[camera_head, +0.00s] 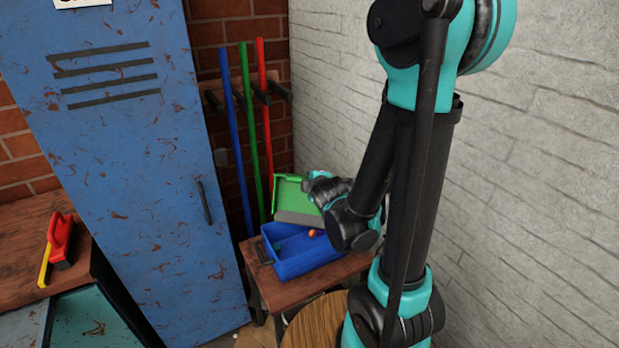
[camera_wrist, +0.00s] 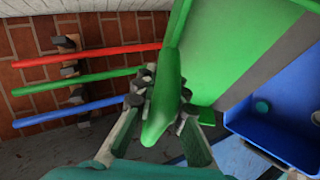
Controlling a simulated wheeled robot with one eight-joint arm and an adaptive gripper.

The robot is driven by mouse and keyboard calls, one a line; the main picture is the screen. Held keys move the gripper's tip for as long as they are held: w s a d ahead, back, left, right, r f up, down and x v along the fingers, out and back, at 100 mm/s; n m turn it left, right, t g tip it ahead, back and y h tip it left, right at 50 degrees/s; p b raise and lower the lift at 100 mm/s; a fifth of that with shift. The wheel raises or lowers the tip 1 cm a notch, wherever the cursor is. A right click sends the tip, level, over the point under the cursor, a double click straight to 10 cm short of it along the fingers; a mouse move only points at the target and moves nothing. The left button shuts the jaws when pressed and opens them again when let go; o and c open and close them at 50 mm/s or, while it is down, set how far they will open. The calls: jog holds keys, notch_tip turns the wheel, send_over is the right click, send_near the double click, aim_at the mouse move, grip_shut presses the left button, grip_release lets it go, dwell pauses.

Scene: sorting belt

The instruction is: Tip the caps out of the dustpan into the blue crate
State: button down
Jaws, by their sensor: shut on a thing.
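The green dustpan (camera_head: 291,192) is held tilted above the far side of the blue crate (camera_head: 312,262), its grey lip (camera_head: 298,218) pointing down to the crate. My gripper (camera_wrist: 163,100) is shut on the dustpan's green handle (camera_wrist: 163,108) in the wrist view; in the head view its fingers are mostly hidden. The pan's inside (camera_wrist: 225,40) looks empty where it shows. A teal cap (camera_wrist: 262,106) lies in the crate. An orange cap (camera_head: 312,233) shows at the lip's right end; I cannot tell if it is in the crate or falling.
The crate stands on a small wooden table (camera_head: 288,296) by the white wall. Blue, green and red poles (camera_head: 265,130) hang on a rack behind. A blue locker (camera_head: 120,190) stands left. A red and yellow tool (camera_head: 60,242) lies on the left bench.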

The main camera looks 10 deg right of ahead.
jog(key=w, duration=0.1)
jog(key=w+d+g, duration=0.1)
jog(key=w+g, duration=0.1)
jog(key=w, duration=0.1)
jog(key=shift+d+f+m, duration=0.25)
jog(key=shift+f+m, duration=0.05)
jog(key=shift+f, duration=0.1)
jog(key=w+d+f+m+g+y, duration=0.2)
jog(key=w+d+f+g+y, duration=0.15)
jog(key=w+f+g, duration=0.7)
notch_tip(320, 180, up, 8)
jog(key=t, duration=0.1)
jog(key=shift+w+d+r, duration=0.15)
dwell(0.4)
